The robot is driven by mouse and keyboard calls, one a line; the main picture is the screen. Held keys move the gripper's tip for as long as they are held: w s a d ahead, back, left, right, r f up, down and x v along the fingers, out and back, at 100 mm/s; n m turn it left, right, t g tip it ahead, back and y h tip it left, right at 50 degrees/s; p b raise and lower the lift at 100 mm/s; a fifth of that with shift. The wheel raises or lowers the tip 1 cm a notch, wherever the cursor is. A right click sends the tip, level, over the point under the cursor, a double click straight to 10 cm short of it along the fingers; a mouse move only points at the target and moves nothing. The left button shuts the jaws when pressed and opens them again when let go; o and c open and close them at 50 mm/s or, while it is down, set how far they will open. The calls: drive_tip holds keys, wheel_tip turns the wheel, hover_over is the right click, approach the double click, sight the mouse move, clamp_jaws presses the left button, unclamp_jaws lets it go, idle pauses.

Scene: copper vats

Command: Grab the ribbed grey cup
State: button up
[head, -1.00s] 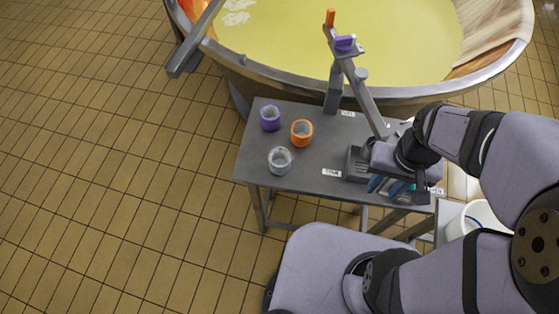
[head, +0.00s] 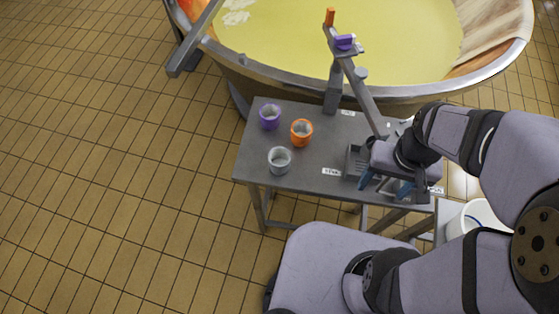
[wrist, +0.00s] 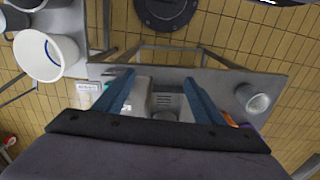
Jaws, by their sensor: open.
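The ribbed grey cup (head: 279,160) stands upright near the front left of the grey metal table (head: 310,178). It also shows in the wrist view at the right (wrist: 253,98). My gripper (head: 385,188) is over the right part of the table, well to the right of the cup. Its two blue fingers (wrist: 160,85) are spread wide with nothing held between them. Part of the table's right side is hidden under my arm.
An orange cup (head: 301,132) and a purple cup (head: 269,117) stand behind the grey cup. A grey stand (head: 337,85) rises at the back beside the large vat (head: 350,40). A white bucket (head: 475,219) is at the right. The table's front-left corner is clear.

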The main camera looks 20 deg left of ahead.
drive_tip(key=a+f+n, duration=0.2)
drive_tip(key=a, duration=0.5)
drive_tip(key=a+f+n+b, duration=0.1)
drive_tip(key=a+f+n, duration=0.1)
drive_tip(key=a, duration=0.5)
drive_tip(key=a+f+n+b, duration=0.1)
drive_tip(key=a+f+n, duration=0.1)
drive_tip(key=a+n, duration=0.2)
drive_tip(key=shift+w+a+f+g+h, duration=0.1)
drive_tip(key=shift+a+f+g+h, duration=0.1)
drive_tip(key=shift+a, duration=0.55)
drive_tip(key=shift+w+a+f+g+h, duration=0.1)
drive_tip(key=shift+a+g+h, duration=0.1)
drive_tip(key=shift+a, duration=0.5)
drive_tip(key=m, duration=0.1)
approach(280, 160)
drive_tip(key=s+d+r, duration=0.1)
drive_tip(key=s+d, duration=0.1)
drive_tip(key=s, duration=0.1)
drive_tip(key=shift+m+t+y, duration=0.4)
drive_tip(key=shift+m, duration=0.4)
drive_tip(key=shift+w+a+f+p, duration=0.15)
drive_tip(key=shift+f+p, duration=0.2)
drive_tip(key=shift+f, duration=0.75)
drive_tip(key=shift+a+f+p, duration=0.15)
drive_tip(key=shift+f+p, duration=0.15)
drive_tip(key=shift+f, duration=0.8)
drive_tip(key=shift+w+a+f+p, duration=0.15)
drive_tip(key=shift+f+p, duration=0.2)
drive_tip(key=shift+f, duration=0.8)
